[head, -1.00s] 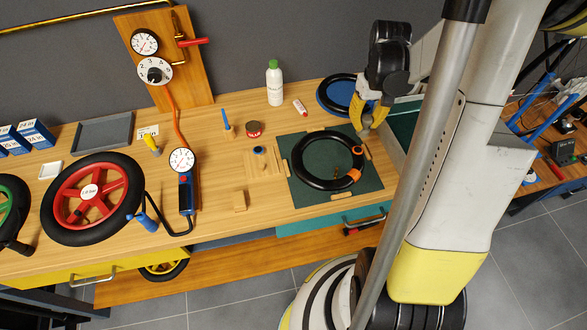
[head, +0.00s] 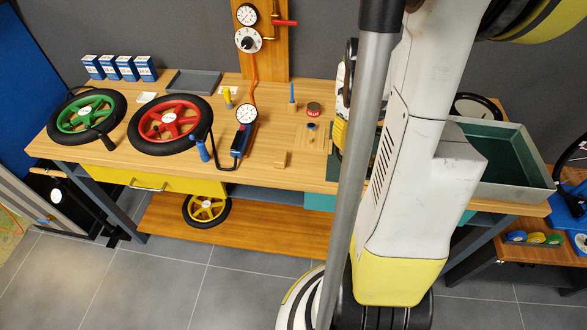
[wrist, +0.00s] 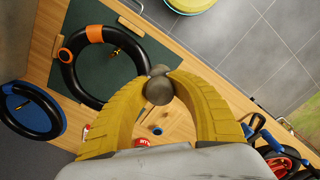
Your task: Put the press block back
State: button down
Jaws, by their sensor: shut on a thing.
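My gripper (wrist: 160,85) shows in the wrist view, its yellow fingers bowed together around a grey rounded piece (wrist: 158,92) at their tips. I cannot confirm from its shape that this piece is the press block. The gripper is above the bench, near the green mat (wrist: 88,68) with the black tyre and its orange clip. In the head view my arm hides most of the gripper; only a yellow sliver shows. A small wooden block (head: 280,160) lies near the bench's front edge, beside a light wooden board (head: 312,136) with a blue-topped item on it.
A red tin (head: 313,110) and a blue upright tool (head: 291,93) stand behind the board. A blue pump (head: 240,142), a red wheel (head: 165,125) and a green wheel (head: 87,113) are to the left. A green-lined grey tray (head: 500,165) stands at right.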

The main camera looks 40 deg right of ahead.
jog(key=b, duration=0.2)
send_over(308, 166)
notch_tip(308, 166, down, 7)
jog(key=shift+w+r, duration=0.15)
jog(key=shift+f+b, duration=0.7)
jog(key=shift+f, duration=1.25)
jog(key=shift+f, duration=0.2)
jog(key=c, duration=1.2)
grip_release()
jog(key=shift+r, duration=0.1)
